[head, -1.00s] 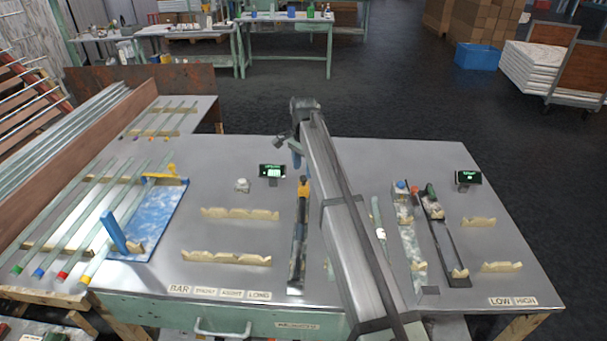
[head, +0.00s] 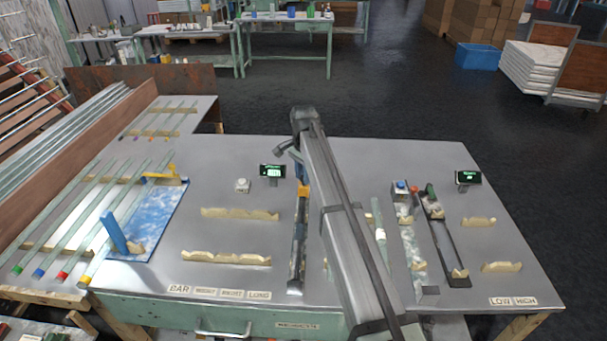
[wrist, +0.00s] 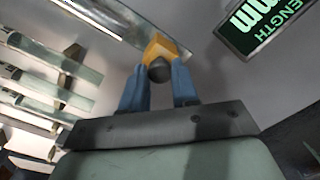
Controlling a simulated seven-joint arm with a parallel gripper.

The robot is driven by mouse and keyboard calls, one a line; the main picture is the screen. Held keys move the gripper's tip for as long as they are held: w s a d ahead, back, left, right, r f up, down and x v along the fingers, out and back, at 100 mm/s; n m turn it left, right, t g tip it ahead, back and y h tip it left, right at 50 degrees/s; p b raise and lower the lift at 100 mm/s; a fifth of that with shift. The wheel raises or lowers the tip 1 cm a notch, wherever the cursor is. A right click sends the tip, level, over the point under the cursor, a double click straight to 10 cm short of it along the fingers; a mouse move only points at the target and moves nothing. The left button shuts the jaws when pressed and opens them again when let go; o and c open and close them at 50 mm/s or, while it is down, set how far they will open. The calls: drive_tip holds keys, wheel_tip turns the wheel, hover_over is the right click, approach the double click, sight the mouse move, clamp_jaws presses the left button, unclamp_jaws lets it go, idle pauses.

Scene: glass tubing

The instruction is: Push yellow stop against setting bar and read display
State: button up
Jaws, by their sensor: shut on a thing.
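The yellow stop (head: 304,190) is at the far end of the dark narrow rail (head: 296,287), left of my arm. In the wrist view the stop (wrist: 168,47), with a dark round knob, is between the blue fingers of my gripper (wrist: 160,75), which is shut on it. My arm hides most of the gripper in the head view. The display (head: 272,171) is lit green beside the rail's far end.
A white button box (head: 242,186) stands left of the display. Cream notched supports (head: 226,258) lie left of the rail. Glass tubes (head: 130,215) with coloured ends lie farther left. A second display (head: 468,178) and two more fixtures (head: 440,235) stand on the right.

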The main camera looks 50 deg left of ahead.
drive_tip(key=shift+c, duration=1)
drive_tip(key=shift+o, duration=0.3)
drive_tip(key=s+d, duration=0.4)
drive_tip(key=shift+s+d, duration=0.2)
drive_tip(key=shift+d, duration=0.05)
drive_tip(key=shift+o, duration=1.1)
drive_tip(key=shift+s+d+f, duration=0.1)
drive_tip(key=shift+s+d, duration=0.15)
drive_tip(key=o, duration=0.5)
drive_tip(key=shift+o, duration=0.2)
drive_tip(key=shift+r, duration=0.4)
wheel_tip(320, 180, up, 13)
drive_tip(key=shift+a+r, duration=0.1)
